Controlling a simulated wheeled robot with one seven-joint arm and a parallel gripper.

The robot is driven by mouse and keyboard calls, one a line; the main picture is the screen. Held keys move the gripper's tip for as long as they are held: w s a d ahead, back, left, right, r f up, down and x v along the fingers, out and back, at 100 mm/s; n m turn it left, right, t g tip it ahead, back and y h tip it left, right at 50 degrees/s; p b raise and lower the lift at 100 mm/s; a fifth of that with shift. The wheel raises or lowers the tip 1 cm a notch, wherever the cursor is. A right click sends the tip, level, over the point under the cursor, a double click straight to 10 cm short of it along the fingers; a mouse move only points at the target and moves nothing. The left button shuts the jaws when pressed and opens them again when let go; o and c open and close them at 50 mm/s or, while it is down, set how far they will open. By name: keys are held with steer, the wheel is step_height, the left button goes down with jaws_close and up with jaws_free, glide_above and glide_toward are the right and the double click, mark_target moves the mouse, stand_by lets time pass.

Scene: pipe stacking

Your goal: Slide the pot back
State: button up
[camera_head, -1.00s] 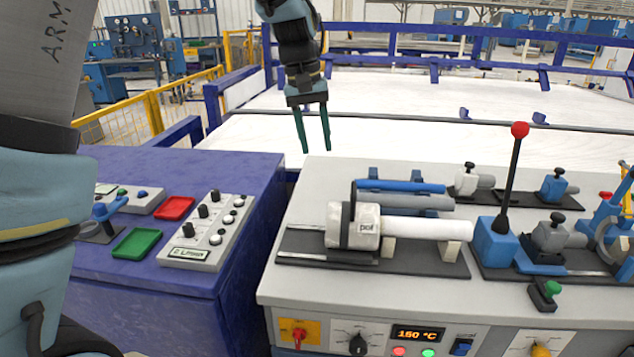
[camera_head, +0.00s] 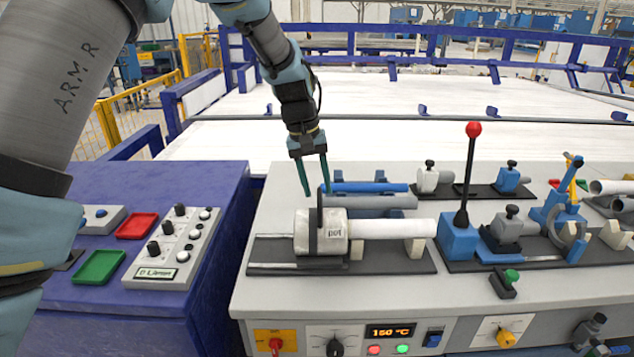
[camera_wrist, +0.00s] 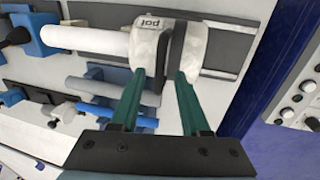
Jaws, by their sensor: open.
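The pot (camera_head: 331,231) is a white block labelled "pot" with a dark upright plate, the pot's handle (camera_head: 320,215), at its middle. It sits on a dark rail base (camera_head: 270,254) on the bench. A white pipe (camera_head: 390,229) runs from its right side. My gripper (camera_head: 316,191) is open with green fingers pointing down, just above and behind the pot. In the wrist view the fingers (camera_wrist: 163,78) reach to the pot (camera_wrist: 152,42), one on each side of the dark plate (camera_wrist: 172,48). I cannot tell whether they touch it.
Behind the pot lie blue and grey pipes (camera_head: 370,187). To the right stands a blue block (camera_head: 458,240) with a red-knobbed lever (camera_head: 473,130). A control box (camera_head: 172,247) and red and green trays (camera_head: 100,267) lie on the blue cabinet at left.

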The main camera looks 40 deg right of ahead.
steer(key=shift+s+f, duration=0.1)
steer(key=shift+f, duration=0.25)
steer(key=shift+c, duration=0.4)
jaws_close()
stand_by(0.9)
